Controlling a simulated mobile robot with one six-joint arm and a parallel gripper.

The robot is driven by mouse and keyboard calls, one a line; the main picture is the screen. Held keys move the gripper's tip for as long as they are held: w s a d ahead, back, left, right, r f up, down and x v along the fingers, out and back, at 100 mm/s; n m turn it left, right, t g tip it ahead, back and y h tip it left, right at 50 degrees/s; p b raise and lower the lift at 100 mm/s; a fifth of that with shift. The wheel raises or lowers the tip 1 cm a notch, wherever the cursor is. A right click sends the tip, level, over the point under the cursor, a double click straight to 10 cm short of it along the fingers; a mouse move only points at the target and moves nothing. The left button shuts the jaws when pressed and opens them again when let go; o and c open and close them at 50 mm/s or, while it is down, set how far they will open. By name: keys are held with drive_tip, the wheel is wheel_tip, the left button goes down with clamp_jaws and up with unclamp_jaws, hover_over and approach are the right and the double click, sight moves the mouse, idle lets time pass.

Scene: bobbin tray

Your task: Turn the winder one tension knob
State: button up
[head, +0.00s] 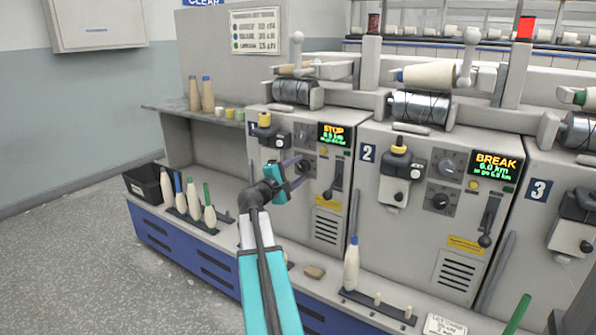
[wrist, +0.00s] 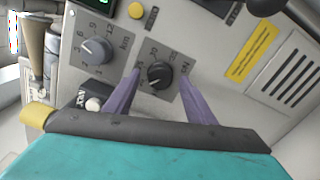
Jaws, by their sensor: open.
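Winder one (head: 262,130) is the left machine, with an orange and green STOP display. Its black tension knob (wrist: 159,74), with a dial marked in cN, shows in the wrist view; it also shows in the head view (head: 303,166). My gripper (wrist: 160,71) is open, its two purple fingers on either side of this knob, with gaps left and right. How far the tips are from the panel I cannot tell. In the head view my gripper (head: 295,171) is at the machine's front.
A grey knob (wrist: 97,50) with a km dial sits beside the tension knob. A yellow button (wrist: 136,10) is close by. A black lever (head: 333,180) hangs right of my gripper. Winder two (head: 390,212) stands to the right. Bobbins (head: 194,198) stand on the ledge at left.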

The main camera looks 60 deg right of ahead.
drive_tip(key=a+p, duration=0.2)
drive_tip(key=a, duration=1.1)
drive_tip(key=shift+a+p, duration=0.25)
drive_tip(key=shift+p, duration=0.05)
